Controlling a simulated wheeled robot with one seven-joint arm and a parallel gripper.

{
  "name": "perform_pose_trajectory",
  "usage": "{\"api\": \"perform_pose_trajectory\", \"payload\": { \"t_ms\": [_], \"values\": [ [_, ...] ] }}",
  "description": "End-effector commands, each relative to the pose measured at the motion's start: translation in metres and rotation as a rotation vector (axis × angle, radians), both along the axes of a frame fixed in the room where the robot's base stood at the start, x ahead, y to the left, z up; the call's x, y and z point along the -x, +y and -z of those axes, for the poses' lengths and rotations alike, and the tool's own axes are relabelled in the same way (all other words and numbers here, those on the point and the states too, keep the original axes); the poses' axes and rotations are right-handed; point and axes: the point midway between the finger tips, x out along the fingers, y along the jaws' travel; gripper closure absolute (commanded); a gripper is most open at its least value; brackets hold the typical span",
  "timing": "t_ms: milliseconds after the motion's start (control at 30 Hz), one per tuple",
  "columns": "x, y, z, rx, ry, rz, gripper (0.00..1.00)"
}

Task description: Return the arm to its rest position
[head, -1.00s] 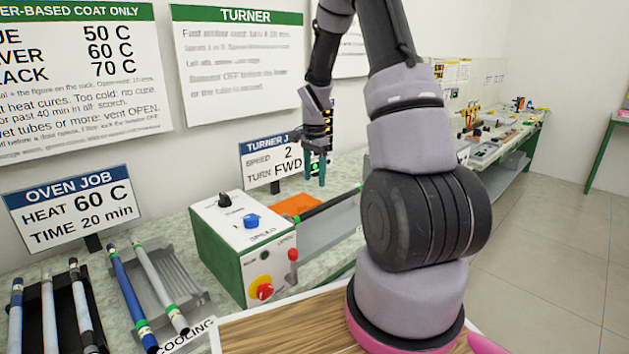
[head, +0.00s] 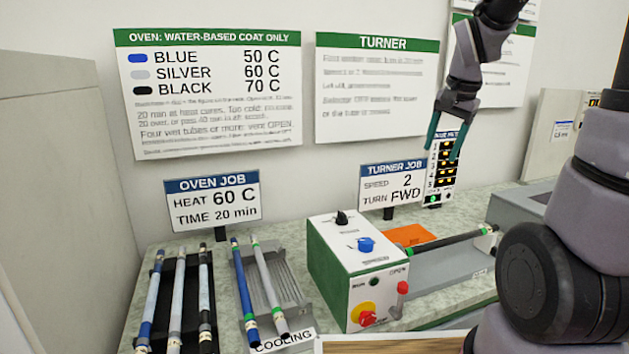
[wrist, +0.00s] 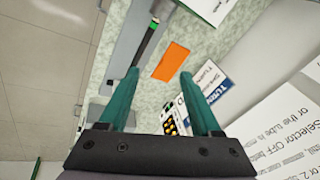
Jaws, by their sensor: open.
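My gripper (head: 447,140) hangs from my arm at the upper right of the head view, in front of the wall and above the bench. Its two teal fingers are apart, with nothing between them. The wrist view also shows my gripper (wrist: 160,88) open and empty. Past its fingers lie the orange card (wrist: 171,61) and the bench top. A black panel with lit yellow figures (head: 446,165) stands behind the fingers in the head view.
The turner (head: 345,265) holds a dark rod (head: 445,246) on the bench. The turner job sign (head: 392,186) stands close left of my gripper. Racks of rods (head: 178,300) and a cooling rack (head: 262,290) sit left. The oven job sign (head: 213,200) stands behind them.

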Motion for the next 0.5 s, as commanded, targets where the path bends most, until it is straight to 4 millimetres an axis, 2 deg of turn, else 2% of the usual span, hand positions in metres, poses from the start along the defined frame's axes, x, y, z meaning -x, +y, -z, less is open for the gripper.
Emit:
{"api": "perform_pose_trajectory", "payload": {
  "t_ms": [33,200,400,500],
  "values": [
    [0.016,0.006,-0.017,0.004,-0.039,-0.038,0.35],
    [0.067,0.023,-0.055,0.024,-0.154,-0.179,0.35],
    [0.122,0.038,-0.078,0.051,-0.275,-0.325,0.35],
    [0.139,0.043,-0.083,0.061,-0.317,-0.373,0.35]
  ]
}}
